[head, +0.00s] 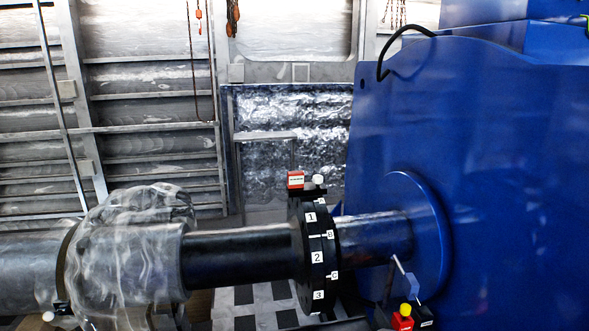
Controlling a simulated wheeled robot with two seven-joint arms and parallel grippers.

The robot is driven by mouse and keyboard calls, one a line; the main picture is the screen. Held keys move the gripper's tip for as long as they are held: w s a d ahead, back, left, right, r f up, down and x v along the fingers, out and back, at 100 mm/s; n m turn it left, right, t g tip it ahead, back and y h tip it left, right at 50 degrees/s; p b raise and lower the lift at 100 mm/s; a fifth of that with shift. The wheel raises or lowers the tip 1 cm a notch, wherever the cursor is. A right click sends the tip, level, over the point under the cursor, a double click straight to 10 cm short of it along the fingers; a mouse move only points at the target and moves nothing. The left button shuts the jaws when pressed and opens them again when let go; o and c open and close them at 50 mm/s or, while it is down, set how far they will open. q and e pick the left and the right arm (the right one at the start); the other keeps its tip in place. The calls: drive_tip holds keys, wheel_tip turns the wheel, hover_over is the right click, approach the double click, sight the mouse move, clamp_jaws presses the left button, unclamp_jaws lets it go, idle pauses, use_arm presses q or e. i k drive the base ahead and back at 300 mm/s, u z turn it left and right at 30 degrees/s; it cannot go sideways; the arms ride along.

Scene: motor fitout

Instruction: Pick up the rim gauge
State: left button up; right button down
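No thing in view is plainly readable as the rim gauge. A small red block with a white label (295,180) sits on top of the black coupling flanges (317,258), beside a white knob on a dark bracket (319,183). At the lower right, a thin pale rod with a small blue block (412,286) stands near a red and yellow piece (403,318) and a black labelled piece (424,317). I cannot tell which of these is the gauge. The flanges carry white tags with numbers and letters. Neither of my grippers can be made out.
A shaft (240,255) runs from a grey housing (135,250) to the flanges, and a shorter shaft (372,238) enters the large blue motor (500,180). A black cable (385,55) loops at its upper edge. Chains hang at the back. A checkered floor shows below.

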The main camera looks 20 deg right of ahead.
sight(296, 187)
drive_tip(key=i, duration=0.55)
drive_tip(key=z, duration=1.35)
drive_tip(key=i, duration=0.4)
drive_tip(key=z, duration=1.6)
